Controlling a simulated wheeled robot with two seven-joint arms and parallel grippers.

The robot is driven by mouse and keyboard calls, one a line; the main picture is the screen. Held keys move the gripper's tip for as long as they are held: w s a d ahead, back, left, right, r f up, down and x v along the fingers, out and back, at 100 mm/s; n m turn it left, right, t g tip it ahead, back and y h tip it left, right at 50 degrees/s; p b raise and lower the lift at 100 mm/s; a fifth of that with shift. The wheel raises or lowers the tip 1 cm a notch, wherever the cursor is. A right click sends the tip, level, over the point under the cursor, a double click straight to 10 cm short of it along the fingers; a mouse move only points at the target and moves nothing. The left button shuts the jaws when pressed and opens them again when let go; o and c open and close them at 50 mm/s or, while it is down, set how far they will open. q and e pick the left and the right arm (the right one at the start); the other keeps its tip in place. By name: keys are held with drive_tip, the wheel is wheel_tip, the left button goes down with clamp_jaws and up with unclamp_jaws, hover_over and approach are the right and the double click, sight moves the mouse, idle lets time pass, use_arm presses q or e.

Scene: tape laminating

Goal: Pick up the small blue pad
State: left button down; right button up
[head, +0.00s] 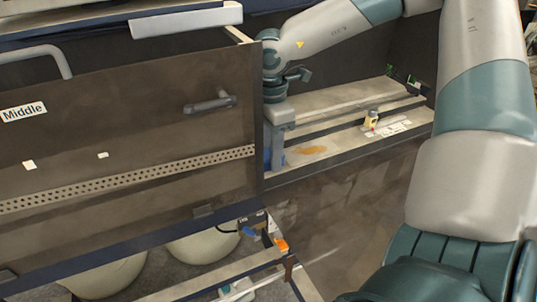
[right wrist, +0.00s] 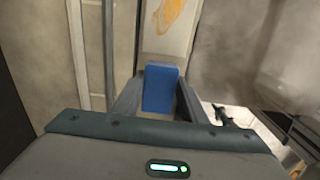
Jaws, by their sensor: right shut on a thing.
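The small blue pad (right wrist: 160,90) stands between the two fingers of my right gripper (right wrist: 156,98) in the right wrist view. The fingers are shut on its sides. In the head view my right gripper (head: 273,150) points down at the left end of a narrow ledge, beside the dark panel's edge. A bit of the blue pad (head: 279,157) shows there, partly hidden by the gripper. I cannot tell whether the pad touches the ledge. My left gripper is not in view.
The ledge (head: 345,140) carries an orange smear (head: 312,150) and a small yellowish bottle (head: 371,119). A large dark panel marked "Middle" (head: 130,120) stands close to the left of my right gripper. White rounded shapes (head: 205,246) lie below.

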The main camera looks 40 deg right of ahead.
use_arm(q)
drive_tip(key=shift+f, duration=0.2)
use_arm(e)
drive_tip(key=shift+r, duration=0.2)
